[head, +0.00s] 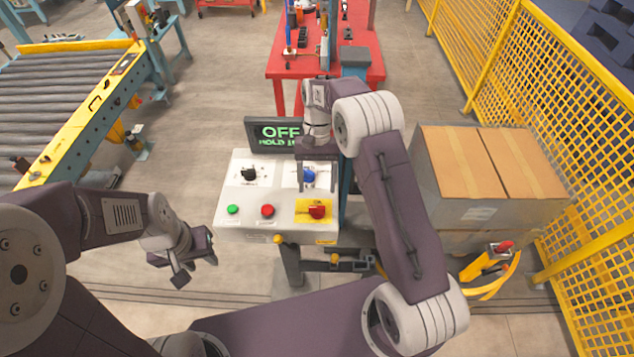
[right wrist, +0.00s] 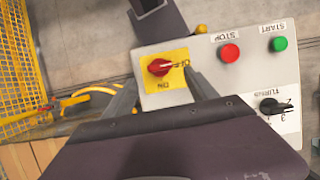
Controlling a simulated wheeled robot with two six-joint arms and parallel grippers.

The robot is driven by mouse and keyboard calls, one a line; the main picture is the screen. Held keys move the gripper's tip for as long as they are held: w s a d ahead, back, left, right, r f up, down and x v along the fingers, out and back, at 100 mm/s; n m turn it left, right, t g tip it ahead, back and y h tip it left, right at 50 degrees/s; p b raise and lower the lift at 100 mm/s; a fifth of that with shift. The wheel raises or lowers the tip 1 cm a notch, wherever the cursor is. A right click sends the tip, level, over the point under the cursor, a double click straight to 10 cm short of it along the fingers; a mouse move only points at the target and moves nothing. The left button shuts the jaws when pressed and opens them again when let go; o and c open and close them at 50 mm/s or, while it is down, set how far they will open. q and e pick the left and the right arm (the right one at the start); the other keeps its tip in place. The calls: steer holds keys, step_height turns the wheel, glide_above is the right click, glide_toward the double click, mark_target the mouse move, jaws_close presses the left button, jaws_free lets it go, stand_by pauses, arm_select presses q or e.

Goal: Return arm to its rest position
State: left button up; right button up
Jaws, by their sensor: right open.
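My right gripper (head: 318,178) hangs over the right side of the white control panel (head: 240,192), its two fingers apart and empty. A blue knob (head: 309,175) shows between or behind the fingers; I cannot tell whether they touch it. The switch also shows in the head view (head: 317,211). My left gripper (head: 194,266) is in the air left of the panel, fingers apart, holding nothing.
The panel carries a black selector (head: 249,174), green button (head: 233,210) and red button (head: 267,211). Cardboard boxes (head: 480,165) and yellow fencing (head: 560,110) stand right, a roller conveyor (head: 60,95) left, a red table (head: 365,55) behind.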

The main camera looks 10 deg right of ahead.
steer(key=shift+v, duration=1.15)
